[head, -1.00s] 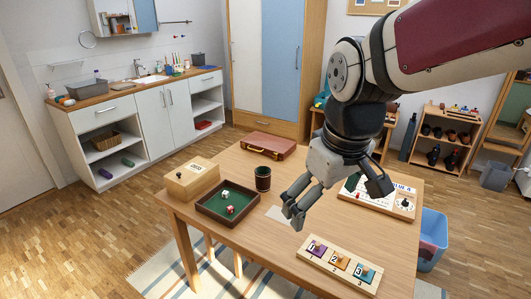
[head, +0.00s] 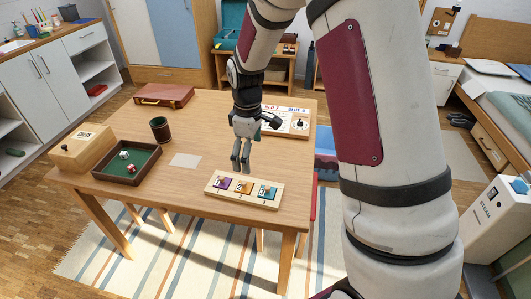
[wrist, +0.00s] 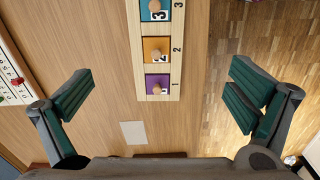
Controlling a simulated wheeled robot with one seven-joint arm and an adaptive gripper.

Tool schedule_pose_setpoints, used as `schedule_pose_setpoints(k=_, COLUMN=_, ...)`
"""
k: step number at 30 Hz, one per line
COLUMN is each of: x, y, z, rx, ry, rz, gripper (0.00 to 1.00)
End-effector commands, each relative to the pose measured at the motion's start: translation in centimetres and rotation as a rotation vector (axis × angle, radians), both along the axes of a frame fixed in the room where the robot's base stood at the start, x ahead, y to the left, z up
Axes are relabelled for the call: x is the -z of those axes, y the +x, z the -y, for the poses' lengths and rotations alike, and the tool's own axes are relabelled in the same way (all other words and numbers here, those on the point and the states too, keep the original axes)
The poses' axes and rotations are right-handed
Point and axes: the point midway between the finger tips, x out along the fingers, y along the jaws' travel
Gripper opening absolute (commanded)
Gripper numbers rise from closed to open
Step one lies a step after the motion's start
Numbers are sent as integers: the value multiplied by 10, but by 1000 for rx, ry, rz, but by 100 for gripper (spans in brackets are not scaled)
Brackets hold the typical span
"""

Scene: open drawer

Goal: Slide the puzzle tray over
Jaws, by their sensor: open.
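The puzzle tray (head: 232,196) is a pale wooden board lying flat near the front edge of the table. It holds a purple piece 1 (head: 223,183), an orange piece 2 (head: 244,187) and a blue piece 3 (head: 265,191), each with a wooden knob. The tray also shows at the top middle of the wrist view (wrist: 136,62). My gripper (head: 241,168) is open and empty, pointing down above the tray's back edge. In the wrist view the spread fingers (wrist: 162,95) stand on either side, with the purple end of the tray between them. I see no contact.
A white card (head: 185,160) lies left of the tray. The dice tray (head: 118,182), a wooden box (head: 85,148), a brown cup (head: 160,129) and a briefcase (head: 165,94) are further left and back. A scoreboard (head: 288,122) lies behind on the right. Bare tabletop surrounds the tray.

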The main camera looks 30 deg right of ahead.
Motion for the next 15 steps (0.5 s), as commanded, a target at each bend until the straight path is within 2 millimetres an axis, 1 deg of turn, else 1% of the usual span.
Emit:
schedule_pose_setpoints(k=1, x=8, y=3, z=0, rx=-11, ry=1, rz=-7, gripper=100)
schedule_pose_setpoints(k=4, x=16, y=5, z=0, rx=-28, ry=3, rz=-14, gripper=100)
schedule_pose_setpoints(k=15, x=19, y=7, z=1, rx=-34, ry=2, rz=-14, gripper=100)
